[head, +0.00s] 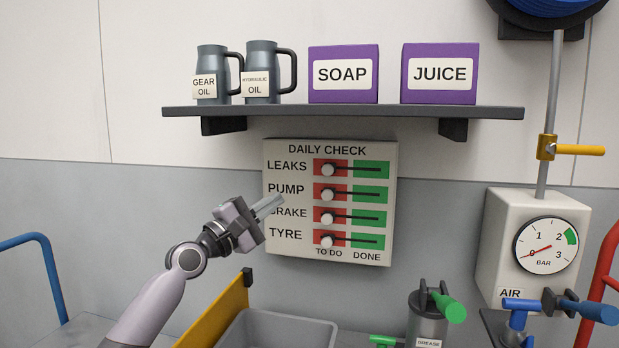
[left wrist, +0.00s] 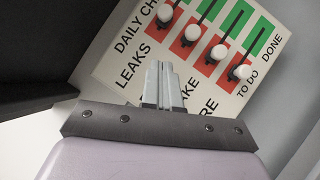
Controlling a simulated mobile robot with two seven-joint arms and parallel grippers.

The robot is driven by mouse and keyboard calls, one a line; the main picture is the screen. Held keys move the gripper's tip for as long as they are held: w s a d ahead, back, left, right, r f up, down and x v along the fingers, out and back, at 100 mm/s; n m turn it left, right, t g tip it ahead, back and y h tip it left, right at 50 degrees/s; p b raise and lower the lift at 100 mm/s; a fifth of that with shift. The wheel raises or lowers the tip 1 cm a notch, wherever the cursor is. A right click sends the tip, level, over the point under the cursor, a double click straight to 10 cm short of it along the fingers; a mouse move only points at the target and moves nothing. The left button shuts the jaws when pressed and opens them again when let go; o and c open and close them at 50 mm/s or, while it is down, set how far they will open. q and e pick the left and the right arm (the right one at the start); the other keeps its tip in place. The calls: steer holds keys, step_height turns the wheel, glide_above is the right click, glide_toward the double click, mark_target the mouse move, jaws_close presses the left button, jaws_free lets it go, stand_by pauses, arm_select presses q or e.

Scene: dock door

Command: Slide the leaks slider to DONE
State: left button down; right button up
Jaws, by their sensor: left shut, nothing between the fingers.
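The DAILY CHECK board (head: 280,251) hangs on the wall below a shelf. Its leaks slider, a white knob (head: 327,169), is in the top row on the red TO DO side, with the green DONE patch to its right. In the left wrist view the leaks knob (left wrist: 165,13) is the leftmost of the row, on red. My left gripper (head: 280,200) is shut and empty in front of the board's left edge, lower than the leaks row, covering part of the PUMP and BRAKE labels. Its fingers (left wrist: 158,78) point toward the board, apart from the leaks knob. My right gripper is not seen.
The pump (head: 327,193), brake (head: 327,218) and tyre (head: 326,241) knobs also sit on red. The shelf (head: 340,112) with jugs and boxes juts out above the board. A grey bin (head: 275,320) and grease can (head: 427,322) stand below.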

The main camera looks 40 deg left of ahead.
mark_target(329, 169)
arm_select(q)
steer(key=w+d+r+p, duration=0.1)
steer(key=w, duration=0.1)
steer(key=w+d+r+p, duration=0.1)
steer(key=w, duration=0.2)
steer(key=w+d+r+p, duration=0.1)
steer(key=w+r+p, duration=0.1)
steer(key=w, duration=0.1)
steer(key=shift+w, duration=0.2)
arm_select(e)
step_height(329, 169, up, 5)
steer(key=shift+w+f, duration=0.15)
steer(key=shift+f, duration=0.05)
arm_select(q)
steer(key=shift+f, duration=0.1)
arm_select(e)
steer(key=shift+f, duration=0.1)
